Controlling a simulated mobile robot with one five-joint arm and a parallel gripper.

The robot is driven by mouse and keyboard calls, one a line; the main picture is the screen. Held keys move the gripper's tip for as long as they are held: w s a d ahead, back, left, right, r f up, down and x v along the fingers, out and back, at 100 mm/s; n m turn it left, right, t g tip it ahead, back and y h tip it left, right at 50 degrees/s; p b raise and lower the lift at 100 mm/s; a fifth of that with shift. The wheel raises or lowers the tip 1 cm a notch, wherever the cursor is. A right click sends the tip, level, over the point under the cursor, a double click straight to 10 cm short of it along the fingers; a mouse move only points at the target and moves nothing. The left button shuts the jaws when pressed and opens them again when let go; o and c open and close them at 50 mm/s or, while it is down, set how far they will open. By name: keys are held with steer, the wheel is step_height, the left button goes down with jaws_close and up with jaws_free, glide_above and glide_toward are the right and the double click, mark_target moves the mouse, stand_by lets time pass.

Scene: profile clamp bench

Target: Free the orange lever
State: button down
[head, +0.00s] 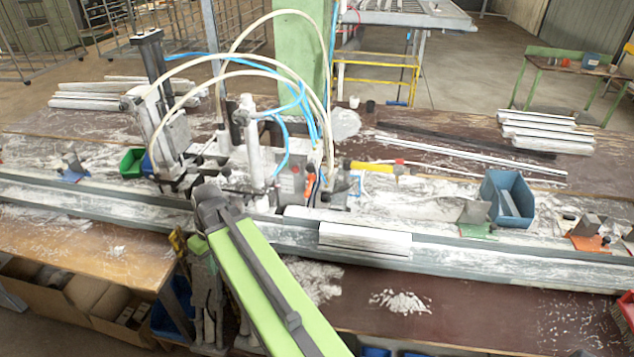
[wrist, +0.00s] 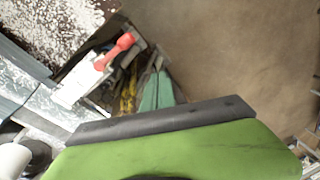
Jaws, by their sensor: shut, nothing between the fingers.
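A small orange lever (head: 310,186) stands among the fittings of the clamp at the middle of the bench in the head view. Hoses and clamp parts crowd around it. A red-orange handle (wrist: 115,50) lies across a white piece in the wrist view; I cannot tell whether it is the same lever.
A long grey rail (head: 480,262) runs along the bench, with a white profile block (head: 365,240) on it. A tall black clamp column (head: 158,100) stands to the left. A yellow-handled tool (head: 372,168) and a blue bin (head: 507,198) are to the right. Pale hoses arch overhead.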

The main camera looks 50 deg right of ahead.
steer(key=s+d+r+n+t+y+p, duration=0.1)
steer(key=d+r+t+p, duration=0.2)
steer(key=d, duration=0.8)
steer(key=s+d+r+n+y+p, duration=0.1)
steer(key=d+r+p, duration=0.1)
steer(key=d+r, duration=0.65)
steer(key=n+t+p, duration=0.4)
steer(key=t, duration=0.1)
glide_toward(309, 191)
steer(key=a+v, duration=0.1)
steer(key=v, duration=0.6)
steer(key=shift+s+d, duration=0.2)
steer(key=shift+d, duration=0.05)
steer(key=b+x, duration=0.3)
steer(key=x, duration=0.1)
steer(key=b+x, duration=0.3)
steer(key=x, duration=0.1)
steer(key=b+x, duration=0.3)
steer(key=x, duration=0.2)
steer(key=shift+d+f, duration=0.2)
steer(key=shift+d, duration=0.1)
steer(key=shift+w+a+f+b, duration=0.2)
steer(key=shift+w+b, duration=0.2)
